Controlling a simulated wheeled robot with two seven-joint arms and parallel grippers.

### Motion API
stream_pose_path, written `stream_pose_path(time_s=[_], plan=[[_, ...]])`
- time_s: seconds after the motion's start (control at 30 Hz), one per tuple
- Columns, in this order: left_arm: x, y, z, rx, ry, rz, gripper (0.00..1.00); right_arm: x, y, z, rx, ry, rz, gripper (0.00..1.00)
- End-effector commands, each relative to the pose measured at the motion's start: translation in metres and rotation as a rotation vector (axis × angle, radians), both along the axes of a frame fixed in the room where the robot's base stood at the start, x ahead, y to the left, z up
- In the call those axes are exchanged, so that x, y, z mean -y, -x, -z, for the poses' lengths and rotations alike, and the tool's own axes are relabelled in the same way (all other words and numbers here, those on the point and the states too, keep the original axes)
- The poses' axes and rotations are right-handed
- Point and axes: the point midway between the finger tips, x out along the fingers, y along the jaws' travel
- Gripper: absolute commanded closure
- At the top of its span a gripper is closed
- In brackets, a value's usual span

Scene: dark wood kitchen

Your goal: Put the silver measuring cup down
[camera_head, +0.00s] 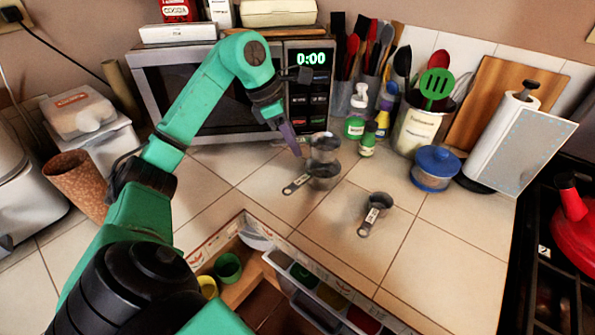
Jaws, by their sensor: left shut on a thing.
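My left gripper (296,146) reaches down over the tiled counter in front of the microwave. It is shut on a silver measuring cup (324,143), which sits just right of the fingertips; the grip on its handle is small in view. A second silver measuring cup (324,176) is just below it in the picture, its handle pointing left. The two overlap in the picture, and I cannot tell if they touch. A third silver measuring cup (377,203) stands apart on the counter to the right. My right gripper is not in view.
The microwave (185,95) is behind my gripper. Small bottles (367,142), a blue-lidded jar (436,168) and a utensil holder (416,127) stand to the right. An open drawer (268,262) is in front. Tiles around the third cup are clear.

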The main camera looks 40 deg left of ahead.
Motion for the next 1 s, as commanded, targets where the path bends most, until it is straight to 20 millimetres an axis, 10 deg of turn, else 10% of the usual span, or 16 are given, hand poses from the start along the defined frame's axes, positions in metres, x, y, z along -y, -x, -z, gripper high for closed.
stream_pose_path(time_s=[0.33, 0.57, 0.6, 0.67, 1.0], plan=[[0.001, 0.000, 0.066, -0.003, 0.003, 0.002, 1.00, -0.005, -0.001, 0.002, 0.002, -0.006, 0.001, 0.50], [0.000, -0.001, 0.076, 0.002, 0.000, 0.001, 1.00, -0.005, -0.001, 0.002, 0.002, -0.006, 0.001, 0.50], [0.000, 0.000, 0.076, 0.000, 0.000, 0.001, 0.70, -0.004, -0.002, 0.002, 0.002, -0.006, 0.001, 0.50], [0.000, 0.000, 0.076, 0.000, 0.000, 0.001, 0.47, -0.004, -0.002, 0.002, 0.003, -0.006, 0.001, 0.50], [0.000, 0.000, 0.074, 0.000, 0.000, 0.001, 0.43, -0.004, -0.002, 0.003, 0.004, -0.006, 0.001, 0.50]])
